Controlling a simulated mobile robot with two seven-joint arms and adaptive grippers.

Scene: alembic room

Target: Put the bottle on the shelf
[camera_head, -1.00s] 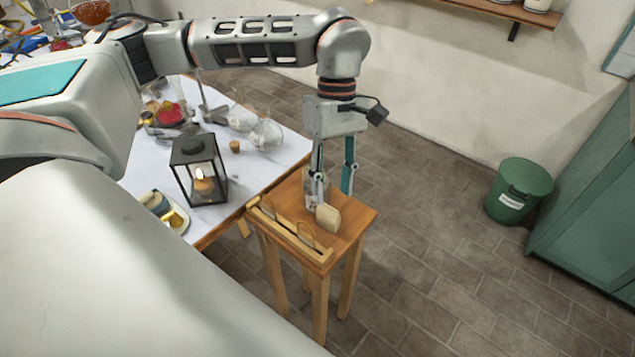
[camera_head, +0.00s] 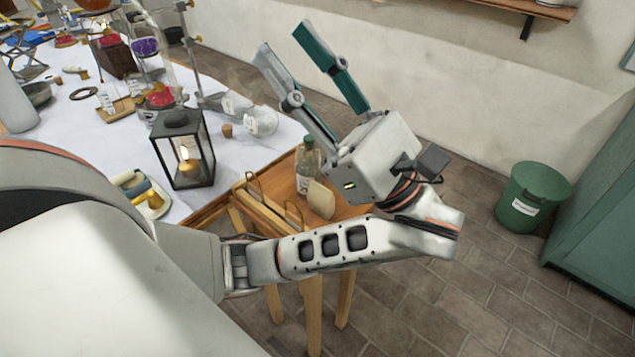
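The bottle (camera_head: 307,168), clear with a dark green cap and a pale label, stands upright on the small wooden table (camera_head: 346,207). My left gripper (camera_head: 284,40) is open and empty. Its fingers point up and to the left in the picture, and its palm lies just right of the bottle in view. I cannot tell how close they are in depth. A wooden wall shelf (camera_head: 520,9) is at the top right, partly cut off by the frame. My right gripper is not in view.
A tan block (camera_head: 321,199) sits beside the bottle, and a wooden rack (camera_head: 262,213) lies along the table's left edge. A black lantern (camera_head: 183,150) and glassware (camera_head: 262,121) crowd the white-topped table. A green bin (camera_head: 533,197) stands on the floor at right.

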